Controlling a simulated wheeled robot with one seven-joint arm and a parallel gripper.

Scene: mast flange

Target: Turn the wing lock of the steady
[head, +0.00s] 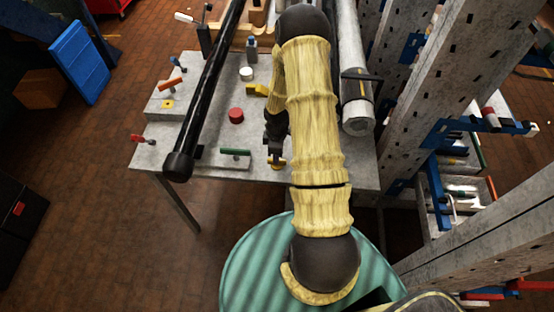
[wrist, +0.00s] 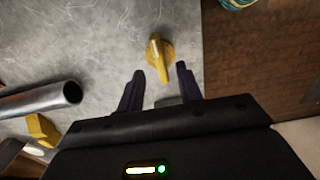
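A yellow winged knob (wrist: 158,50), which looks like the wing lock, stands on the grey table top near its edge in the wrist view. In the head view a small yellow part (head: 277,163) shows right by my gripper (head: 274,150) at the table's front edge. My arm hides part of the table in the head view.
A black pole (head: 207,90) slants across the table's left. A grey pipe (head: 353,70) lies at the right. A red cylinder (head: 236,115) and a green-topped bar (head: 236,153) are left of my gripper. A metal tube (wrist: 40,98) and a yellow block (wrist: 43,130) lie left in the wrist view.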

